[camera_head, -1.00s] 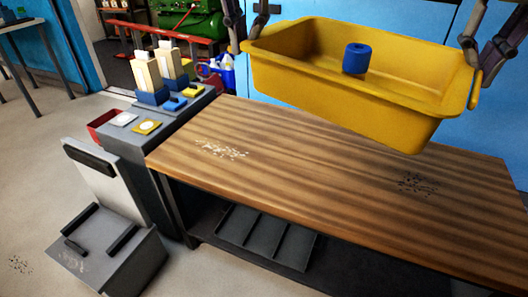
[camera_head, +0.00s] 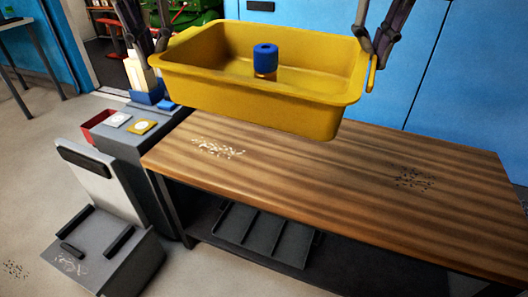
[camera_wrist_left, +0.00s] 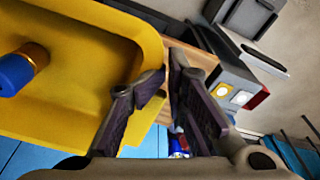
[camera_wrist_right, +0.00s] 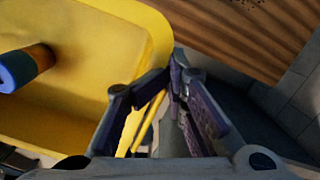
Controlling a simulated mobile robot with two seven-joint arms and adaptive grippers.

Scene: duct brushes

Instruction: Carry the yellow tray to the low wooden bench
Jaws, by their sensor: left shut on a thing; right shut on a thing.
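The yellow tray (camera_head: 250,106) is held up in the air, roughly level, in front of the blue wall and over the far left part of the low wooden bench (camera_head: 330,190). A gap under it cannot be measured from here. Inside it stands a blue cylinder with a copper-coloured lower part (camera_head: 265,60). My left gripper (camera_head: 157,55) is shut on the tray's left end, my right gripper (camera_head: 368,52) on its right end. The tray rim also shows between the fingers in the left wrist view (camera_wrist_left: 150,60) and the right wrist view (camera_wrist_right: 155,55).
Pale specks (camera_head: 217,148) and dark specks (camera_head: 413,178) lie on the otherwise clear bench top. A grey divided tray (camera_head: 265,235) is underneath. A grey stand (camera_head: 150,135) with blue holders and coloured pads adjoins the bench's left end. A grey seat-like fixture (camera_head: 105,220) stands front left.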

